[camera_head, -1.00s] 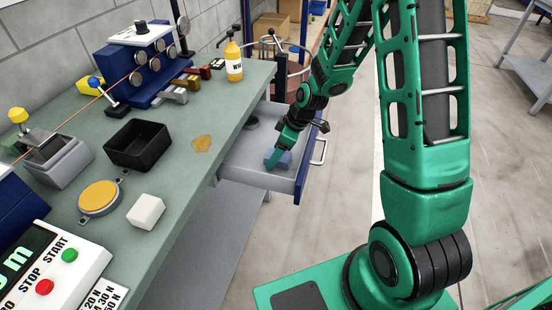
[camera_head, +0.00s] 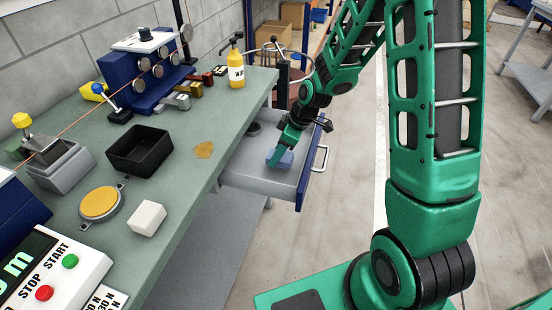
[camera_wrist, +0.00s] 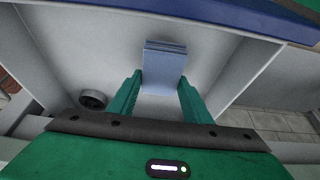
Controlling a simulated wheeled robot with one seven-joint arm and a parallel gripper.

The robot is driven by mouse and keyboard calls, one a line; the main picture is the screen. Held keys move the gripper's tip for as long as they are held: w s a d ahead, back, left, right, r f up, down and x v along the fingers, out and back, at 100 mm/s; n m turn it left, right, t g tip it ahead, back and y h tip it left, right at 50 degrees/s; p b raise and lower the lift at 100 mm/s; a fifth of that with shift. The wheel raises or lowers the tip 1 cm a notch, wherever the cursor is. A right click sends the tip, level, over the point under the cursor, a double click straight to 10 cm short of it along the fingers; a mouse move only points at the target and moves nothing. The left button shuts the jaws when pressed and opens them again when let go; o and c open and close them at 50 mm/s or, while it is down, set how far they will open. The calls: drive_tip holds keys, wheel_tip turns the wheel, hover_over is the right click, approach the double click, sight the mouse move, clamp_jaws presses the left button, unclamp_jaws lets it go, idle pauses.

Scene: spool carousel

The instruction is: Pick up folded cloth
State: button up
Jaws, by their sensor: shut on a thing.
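The folded cloth (camera_head: 287,160) is a small blue folded stack inside the open drawer at the right end of the bench. In the wrist view the cloth (camera_wrist: 164,66) shows its layered edge and lies between the fingertips. My gripper (camera_wrist: 161,80) is shut on the cloth, with one green finger against each side. In the head view my gripper (camera_head: 278,155) reaches down into the drawer and partly hides the cloth. I cannot tell whether the cloth is clear of the drawer floor.
The grey drawer (camera_head: 245,172) has a blue front with a handle (camera_head: 320,159). A dark round item (camera_wrist: 93,99) lies in it, left of my gripper. The bench (camera_head: 180,185) holds a black tray (camera_head: 139,166), a white block (camera_head: 147,217) and a yellow bottle (camera_head: 236,67).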

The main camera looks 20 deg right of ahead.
wheel_tip(320, 180, up, 2)
drive_tip(key=shift+s+a+r, duration=0.1)
drive_tip(key=shift+a+r, duration=0.05)
drive_tip(key=s+a+r, duration=0.6)
drive_tip(key=s+a, duration=0.1)
drive_tip(key=s, duration=0.1)
drive_tip(key=shift+s+a+r, duration=0.15)
drive_tip(key=shift+s+r, duration=0.05)
drive_tip(key=shift+s, duration=0.1)
